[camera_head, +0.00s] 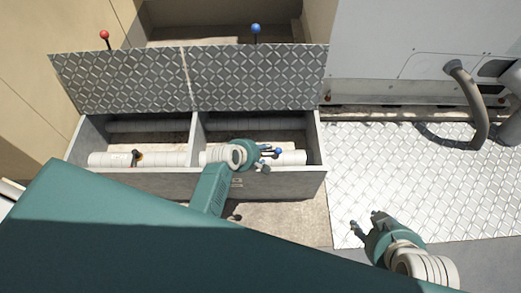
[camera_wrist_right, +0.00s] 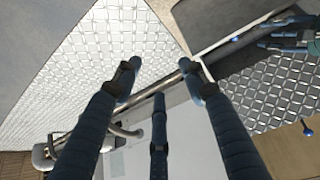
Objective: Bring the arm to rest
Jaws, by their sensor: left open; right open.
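My left gripper (camera_head: 268,160) is over the right compartment of a long grey box (camera_head: 270,184), with its fingers open. A small blue ball (camera_head: 277,152) is right by its fingertips; I cannot tell whether they touch. In the right wrist view the left gripper (camera_wrist_right: 288,32) shows at the upper right, with the blue ball (camera_wrist_right: 236,39) apart from its fingers in the picture. My right gripper (camera_head: 363,221) is open and empty above a bright patterned metal plate (camera_head: 345,170). Its spread fingers (camera_wrist_right: 158,85) fill the middle of the right wrist view.
The box's patterned lid (camera_head: 130,82) is raised at the back, with a red-ball lever (camera_head: 104,34) and a blue-ball lever (camera_head: 256,27) behind it. White wrapped pipe (camera_head: 110,159) runs inside the box. A grey unit (camera_head: 400,45) with a bent hose (camera_head: 474,100) stands at right.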

